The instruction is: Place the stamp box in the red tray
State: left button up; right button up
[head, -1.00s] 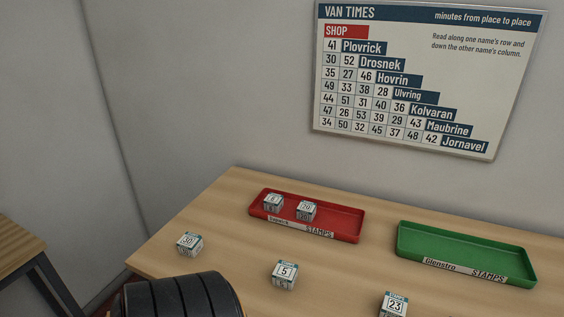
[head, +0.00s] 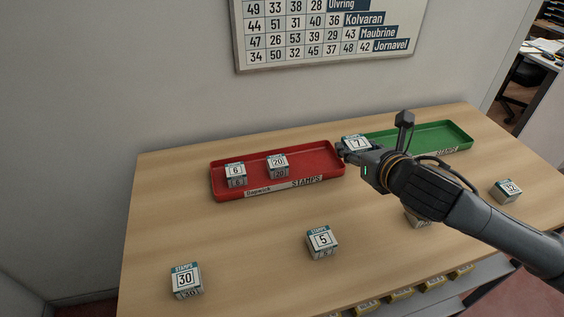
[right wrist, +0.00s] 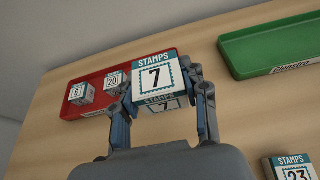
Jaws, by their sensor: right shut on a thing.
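My right gripper (head: 352,149) is shut on the stamp box marked 7 (head: 356,142), which also shows between the fingers in the right wrist view (right wrist: 157,80). In the head view it holds the box near the right end of the red tray (head: 331,177). The height of the box above the table is hard to tell. In the red tray stand stamp box 6 (head: 236,174) at the left and stamp box 20 (head: 278,165) near the middle. The tray's right part is bare. My left gripper is not in view.
The green tray (head: 456,142) stands right of the red one, partly behind my right arm. Stamp boxes 30 (head: 185,281), 5 (head: 321,242) and 32 (head: 507,190) stand on the table (head: 240,250). Another box (head: 416,219) is mostly hidden under my arm; the wrist view shows box 23 (right wrist: 292,167).

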jog(key=a+x, duration=0.2)
jog(key=x, duration=0.7)
send_over(315, 164)
jog(key=s, duration=0.1)
jog(key=f, duration=0.4)
jog(key=shift+d+f, duration=0.3)
jog(key=shift+w+a+f, duration=0.25)
jog(key=shift+w+f, duration=0.25)
jog(key=shift+f, duration=0.2)
notch_tip(315, 164, down, 3)
jog(key=shift+f, duration=0.1)
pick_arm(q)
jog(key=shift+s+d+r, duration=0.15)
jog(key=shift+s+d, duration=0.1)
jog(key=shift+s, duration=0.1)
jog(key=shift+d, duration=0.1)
pick_arm(e)
jog(key=shift+f, duration=0.1)
jog(key=o, duration=1.3)
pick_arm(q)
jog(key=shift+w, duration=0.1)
